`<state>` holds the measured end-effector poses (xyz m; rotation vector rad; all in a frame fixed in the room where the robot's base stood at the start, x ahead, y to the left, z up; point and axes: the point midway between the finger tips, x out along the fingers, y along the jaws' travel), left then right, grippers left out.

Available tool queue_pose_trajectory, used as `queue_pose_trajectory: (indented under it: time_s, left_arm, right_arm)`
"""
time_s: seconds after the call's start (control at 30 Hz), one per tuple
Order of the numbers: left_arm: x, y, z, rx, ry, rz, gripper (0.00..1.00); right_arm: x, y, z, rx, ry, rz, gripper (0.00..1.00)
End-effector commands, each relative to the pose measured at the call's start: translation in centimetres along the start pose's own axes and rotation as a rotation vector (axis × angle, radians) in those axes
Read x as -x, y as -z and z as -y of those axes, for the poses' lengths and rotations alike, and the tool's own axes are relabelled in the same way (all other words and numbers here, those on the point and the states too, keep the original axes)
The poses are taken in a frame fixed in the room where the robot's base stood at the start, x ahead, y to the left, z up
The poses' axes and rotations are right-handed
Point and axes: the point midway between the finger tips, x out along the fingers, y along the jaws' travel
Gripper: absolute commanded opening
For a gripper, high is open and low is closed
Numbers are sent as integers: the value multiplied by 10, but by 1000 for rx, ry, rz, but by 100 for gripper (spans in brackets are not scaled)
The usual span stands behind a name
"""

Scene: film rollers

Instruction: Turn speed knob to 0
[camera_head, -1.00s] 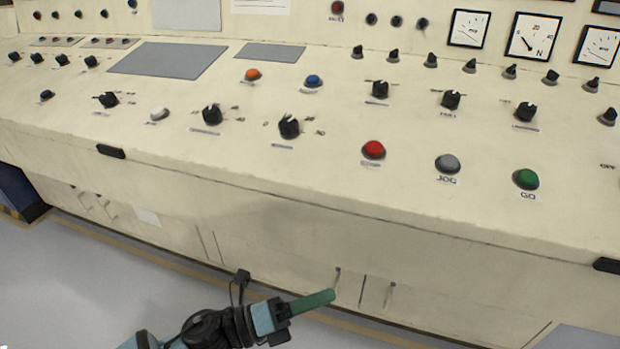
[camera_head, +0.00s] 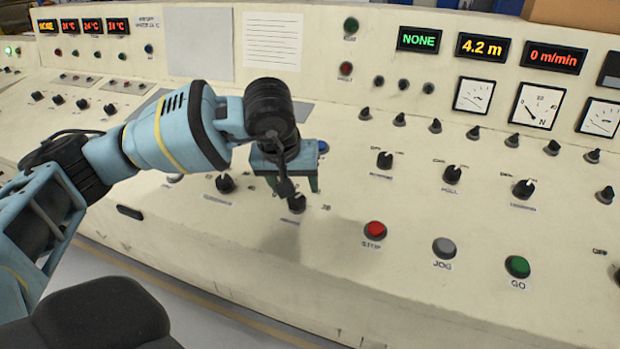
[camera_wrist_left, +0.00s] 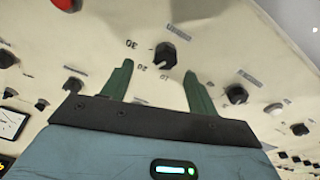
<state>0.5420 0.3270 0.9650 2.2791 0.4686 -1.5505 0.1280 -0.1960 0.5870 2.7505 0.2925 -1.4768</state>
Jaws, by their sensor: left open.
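A black knob (camera_head: 296,204) with a number scale around it sits on the sloping cream console; its label is too small to read. In the left wrist view the open gripper (camera_wrist_left: 159,74) has a finger on either side of the knob's near edge, with gaps and no visible contact. The knob's pointer setting is unclear. My right gripper is not in view.
A similar knob (camera_head: 225,183) is to the left. A red STOP button (camera_head: 375,230), grey JOG button (camera_head: 444,247) and green GO button (camera_head: 517,266) are to the right. A display (camera_head: 553,57) reads 0 m/min. A blue button (camera_head: 322,147) is close behind the gripper.

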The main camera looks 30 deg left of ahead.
Motion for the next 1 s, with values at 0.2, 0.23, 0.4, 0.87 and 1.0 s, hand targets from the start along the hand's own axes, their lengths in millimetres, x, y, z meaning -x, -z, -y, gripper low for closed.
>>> queue_pose_trajectory:
  time_s: [0.2, 0.23, 0.4, 0.87, 1.0]
  left_arm:
    - [9, 10, 11, -24, 44, -39, 59]
    - [8, 10, 11, -24, 43, -38, 59]
    - [-4, 10, 11, -22, 43, -35, 59]
    - [-63, 12, 12, -20, 40, -36, 59]
    - [-69, 12, 12, -21, 39, -36, 59]
  right_arm:
    - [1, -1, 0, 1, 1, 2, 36]
    - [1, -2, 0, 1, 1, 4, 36]
    - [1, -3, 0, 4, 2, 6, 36]
    - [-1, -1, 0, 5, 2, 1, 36]
    - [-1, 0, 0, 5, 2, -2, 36]
